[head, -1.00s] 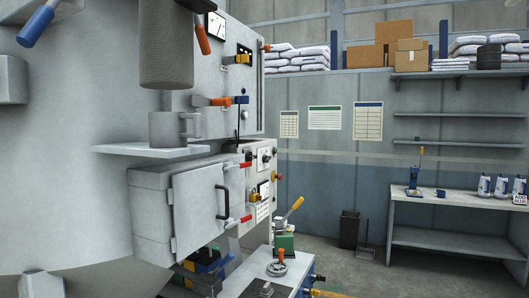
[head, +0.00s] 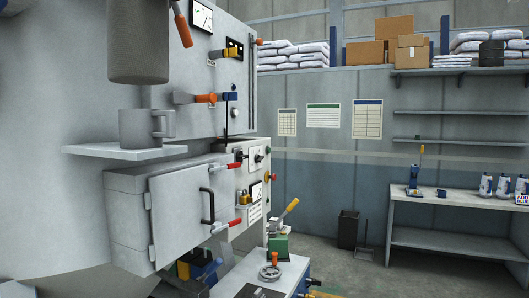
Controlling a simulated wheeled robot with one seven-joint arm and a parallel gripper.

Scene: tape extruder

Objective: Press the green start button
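A small green button (head: 268,150) shows edge-on at the right side of the grey machine's control panel (head: 256,185). A red button (head: 273,177) sits below it. The green button is small and seen from the side, so its face and any label cannot be read. My gripper is not in view.
A workbench (head: 440,201) is at right; open floor shows between.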

